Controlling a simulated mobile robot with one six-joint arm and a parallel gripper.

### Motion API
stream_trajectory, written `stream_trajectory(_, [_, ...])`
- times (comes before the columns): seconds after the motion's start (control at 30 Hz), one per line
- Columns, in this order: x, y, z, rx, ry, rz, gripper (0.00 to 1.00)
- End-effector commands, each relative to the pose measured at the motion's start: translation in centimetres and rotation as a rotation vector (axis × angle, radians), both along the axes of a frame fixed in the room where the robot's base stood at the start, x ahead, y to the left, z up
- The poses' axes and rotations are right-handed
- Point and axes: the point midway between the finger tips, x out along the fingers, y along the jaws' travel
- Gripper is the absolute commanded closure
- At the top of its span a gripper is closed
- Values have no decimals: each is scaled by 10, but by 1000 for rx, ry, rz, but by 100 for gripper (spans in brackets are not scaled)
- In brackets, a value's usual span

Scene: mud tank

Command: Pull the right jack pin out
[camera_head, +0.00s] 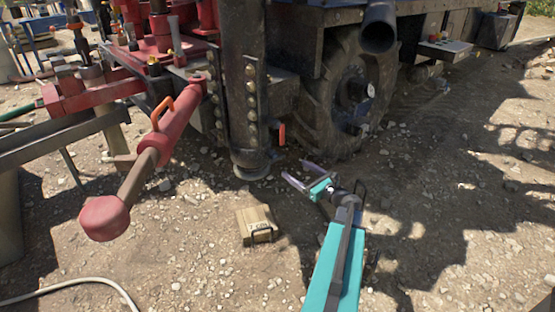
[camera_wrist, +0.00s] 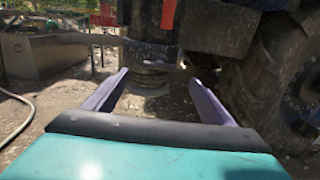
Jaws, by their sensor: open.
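The jack pin appears to be the small red-orange handle (camera_head: 282,134) on the right side of the dark upright jack leg (camera_head: 243,95), in front of the big tyre. Its shaft is hidden. My gripper (camera_head: 295,171) is open and empty, low and in front of the leg, with its fingers apart from the handle. In the wrist view the two purple fingers (camera_wrist: 159,76) are spread. The round jack foot (camera_wrist: 150,78) shows between them, farther off. A red piece (camera_wrist: 168,14) hangs at the top, above the finger gap; it looks like the same handle.
The large tyre (camera_head: 338,95) stands right of the leg. A red cylinder with an orange handle (camera_head: 165,135) slants out at the left. A wooden block (camera_head: 258,225) lies on the gravel left of my arm. A dark pipe end (camera_head: 379,28) juts out above. Open gravel lies right.

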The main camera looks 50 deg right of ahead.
Motion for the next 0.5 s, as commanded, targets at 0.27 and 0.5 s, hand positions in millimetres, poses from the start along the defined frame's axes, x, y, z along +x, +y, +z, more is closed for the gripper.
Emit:
stream_trajectory(0.27, [39,-4,-2,0,0,1,23])
stream_trajectory(0.5, [74,-6,-2,-1,0,2,23])
